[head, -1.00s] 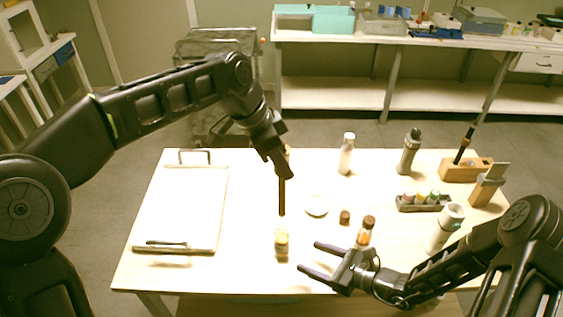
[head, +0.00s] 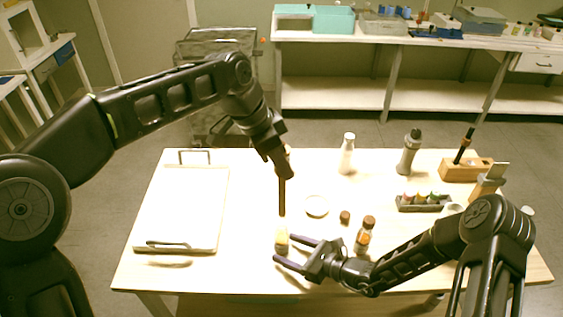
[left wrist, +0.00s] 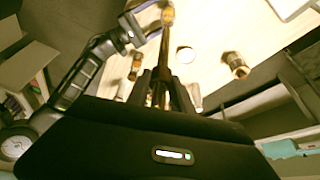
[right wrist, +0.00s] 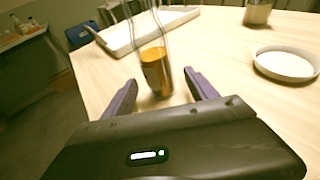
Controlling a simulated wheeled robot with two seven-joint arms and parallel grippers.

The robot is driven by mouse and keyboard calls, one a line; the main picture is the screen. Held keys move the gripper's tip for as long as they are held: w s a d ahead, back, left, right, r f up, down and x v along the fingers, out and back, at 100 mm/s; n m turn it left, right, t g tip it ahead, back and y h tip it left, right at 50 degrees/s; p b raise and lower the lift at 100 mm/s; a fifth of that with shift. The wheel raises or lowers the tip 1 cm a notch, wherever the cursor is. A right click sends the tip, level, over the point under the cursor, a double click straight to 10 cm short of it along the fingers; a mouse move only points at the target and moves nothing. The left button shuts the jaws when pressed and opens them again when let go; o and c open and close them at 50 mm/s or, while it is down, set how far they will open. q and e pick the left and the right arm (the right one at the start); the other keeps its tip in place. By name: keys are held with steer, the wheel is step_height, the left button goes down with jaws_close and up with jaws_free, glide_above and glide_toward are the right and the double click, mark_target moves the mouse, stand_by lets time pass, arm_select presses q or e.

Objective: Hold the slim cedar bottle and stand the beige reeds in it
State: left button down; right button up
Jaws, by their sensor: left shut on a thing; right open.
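A small glass bottle (head: 281,245) with amber contents stands upright near the table's front edge; it also shows in the right wrist view (right wrist: 156,72) and left wrist view (left wrist: 167,14). No label is readable. My right gripper (head: 284,249) is open, with its fingers at either side of the bottle. My left gripper (head: 277,165) is shut on the reeds (head: 282,195), a thin upright bundle that looks brown here, directly above the bottle.
A brown-capped amber bottle (head: 363,238), a small brown cap (head: 345,217) and a white dish (head: 317,206) lie to the right. A white tray (head: 205,205) fills the table's left. A white bottle (head: 346,156), grey bottle (head: 409,155) and vial rack (head: 424,206) stand farther back.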

steer(key=shift+x, duration=0.9)
steer(key=shift+c, duration=0.5)
steer(key=c, duration=1)
arm_select(q)
steer(key=shift+f, duration=0.2)
steer(key=shift+f, duration=3.4)
